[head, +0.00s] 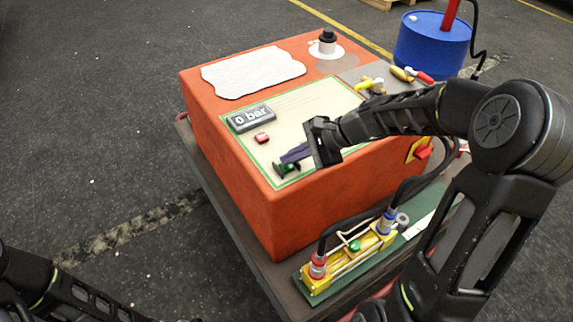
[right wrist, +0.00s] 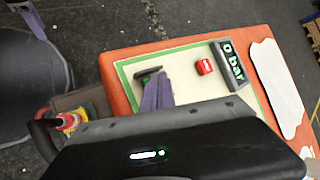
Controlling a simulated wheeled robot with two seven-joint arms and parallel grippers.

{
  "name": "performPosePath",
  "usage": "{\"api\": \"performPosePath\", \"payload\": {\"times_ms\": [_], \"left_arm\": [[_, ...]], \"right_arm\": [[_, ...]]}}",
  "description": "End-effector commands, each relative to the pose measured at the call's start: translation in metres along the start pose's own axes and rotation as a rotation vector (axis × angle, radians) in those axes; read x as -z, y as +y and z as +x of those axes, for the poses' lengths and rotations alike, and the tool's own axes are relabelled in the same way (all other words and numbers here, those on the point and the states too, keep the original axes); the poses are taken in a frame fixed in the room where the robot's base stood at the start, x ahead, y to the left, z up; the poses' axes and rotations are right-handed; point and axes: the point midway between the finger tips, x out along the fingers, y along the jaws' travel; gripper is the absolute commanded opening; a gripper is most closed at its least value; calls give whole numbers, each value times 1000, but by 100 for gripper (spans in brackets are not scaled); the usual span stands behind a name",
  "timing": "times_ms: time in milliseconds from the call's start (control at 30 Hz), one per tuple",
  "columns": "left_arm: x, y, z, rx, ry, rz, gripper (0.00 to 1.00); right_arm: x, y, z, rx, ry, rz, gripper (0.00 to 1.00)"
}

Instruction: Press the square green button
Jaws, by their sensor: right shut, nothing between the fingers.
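My right gripper (head: 284,166) is over the near corner of the cream panel (head: 300,105) on top of the orange box. Its purple-grey fingers are shut with nothing between them, and their dark tips are at the panel surface. A small patch of the green button (head: 291,168) shows right by the fingertips; the rest of it is hidden behind them. I cannot tell whether the tips touch or press it. In the right wrist view the shut fingers (right wrist: 152,80) cover that same corner.
A red button (head: 262,138) and a display reading "0 bar" (head: 251,118) lie beyond the fingers. A white sheet (head: 252,72), a black knob (head: 327,40) and several tools (head: 376,84) are on the box. A yellow cylinder device (head: 350,250) stands in front. A blue barrel (head: 432,42) is behind.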

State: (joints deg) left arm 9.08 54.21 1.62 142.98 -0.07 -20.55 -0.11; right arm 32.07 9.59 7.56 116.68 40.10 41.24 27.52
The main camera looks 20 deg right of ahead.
Motion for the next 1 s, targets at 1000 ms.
{"api": "performPosePath", "payload": {"times_ms": [1000], "left_arm": [[0, 4, -10, 0, 0, 0, 46]], "right_arm": [[-6, -5, -8, -1, 0, 0, 0]]}}
